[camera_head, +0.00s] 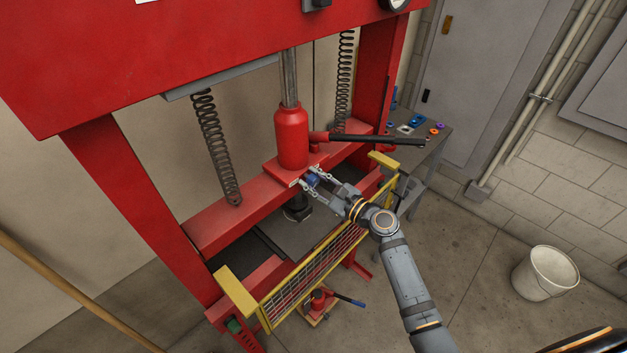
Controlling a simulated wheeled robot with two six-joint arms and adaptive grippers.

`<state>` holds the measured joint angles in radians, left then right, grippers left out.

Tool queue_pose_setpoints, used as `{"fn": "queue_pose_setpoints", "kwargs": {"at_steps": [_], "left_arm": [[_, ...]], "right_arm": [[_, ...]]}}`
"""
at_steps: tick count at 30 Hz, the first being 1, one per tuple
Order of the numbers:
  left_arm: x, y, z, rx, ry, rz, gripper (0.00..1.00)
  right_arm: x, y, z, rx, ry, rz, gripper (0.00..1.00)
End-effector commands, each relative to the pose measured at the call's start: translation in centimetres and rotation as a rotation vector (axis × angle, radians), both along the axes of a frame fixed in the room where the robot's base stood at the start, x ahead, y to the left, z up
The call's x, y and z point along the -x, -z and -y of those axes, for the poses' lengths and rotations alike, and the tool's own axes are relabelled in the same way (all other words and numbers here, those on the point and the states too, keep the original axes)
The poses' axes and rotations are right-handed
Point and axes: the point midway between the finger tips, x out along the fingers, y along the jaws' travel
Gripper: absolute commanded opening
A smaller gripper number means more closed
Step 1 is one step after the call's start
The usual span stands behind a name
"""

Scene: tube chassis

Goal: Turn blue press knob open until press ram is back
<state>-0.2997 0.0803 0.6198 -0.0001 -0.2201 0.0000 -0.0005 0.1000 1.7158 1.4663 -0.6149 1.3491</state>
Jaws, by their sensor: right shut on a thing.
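The red press ram cylinder (292,137) stands upright on the red crossbeam (212,227) of the press frame. The small blue knob (312,179) is at the foot of the cylinder. My right gripper (310,183) is shut on the blue knob, its fingers hiding part of it. The dark ram end (297,208) shows below the crossbeam, above the grey press bed (287,236). A black-handled pump lever (365,139) sticks out to the right of the cylinder. My left gripper is not in view.
A yellow mesh guard (318,270) stands along the press front, under my right arm. Coil springs (212,140) hang on both sides of the cylinder. A grey side table (431,150) with small coloured parts is behind right. A white bucket (545,272) stands on the open floor.

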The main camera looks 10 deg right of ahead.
Motion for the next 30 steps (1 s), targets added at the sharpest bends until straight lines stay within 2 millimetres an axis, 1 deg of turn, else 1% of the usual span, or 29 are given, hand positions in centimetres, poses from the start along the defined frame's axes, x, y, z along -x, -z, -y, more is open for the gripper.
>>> {"fn": "queue_pose_setpoints", "kwargs": {"at_steps": [5,11,17,30], "left_arm": [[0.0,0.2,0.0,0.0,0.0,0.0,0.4],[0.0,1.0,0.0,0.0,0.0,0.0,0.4],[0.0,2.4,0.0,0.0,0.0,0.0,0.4],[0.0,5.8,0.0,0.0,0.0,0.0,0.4]], "right_arm": [[0.0,0.1,0.0,0.015,0.0,0.009,0.0],[0.0,0.3,0.0,0.081,0.0,0.053,0.0],[0.0,0.4,0.0,0.21,-0.002,0.139,0.0],[0.1,0.6,0.0,0.561,-0.001,0.369,0.0]]}}
